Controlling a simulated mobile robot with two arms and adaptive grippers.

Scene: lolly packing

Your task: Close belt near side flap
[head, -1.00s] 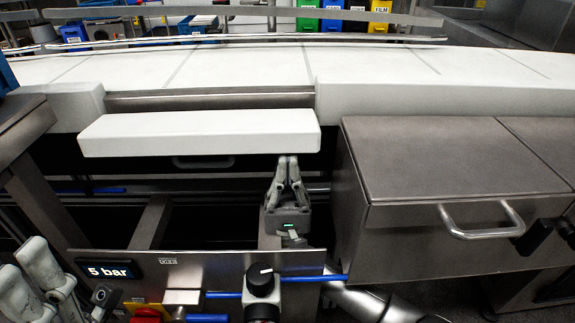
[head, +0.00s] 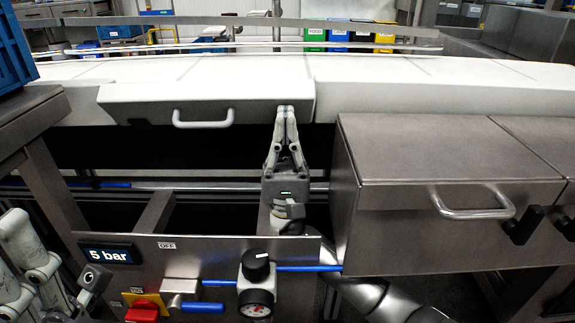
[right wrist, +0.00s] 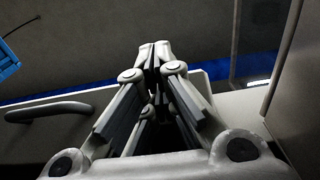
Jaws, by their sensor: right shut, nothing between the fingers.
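The near side flap (head: 205,108) of the belt (head: 240,68) is a white panel with a pale handle (head: 203,123) on its front face. It leans up steeply, with its upper edge near belt height. My right gripper (head: 286,108) is shut and empty, fingers pointing up. Its tips are at the right end of the flap's lower edge; contact cannot be told for sure. In the right wrist view the shut fingers (right wrist: 155,48) are in the middle and the handle (right wrist: 48,112) lies to the left. My left gripper (head: 10,250) is partly cut off at the lower left, fingers apart.
A grey metal box (head: 440,150) with a handle stands close right of my right gripper. The control panel (head: 200,260) with a gauge, knob and red switch is below. A blue crate (head: 12,55) sits at the upper left. Dark open space lies under the flap.

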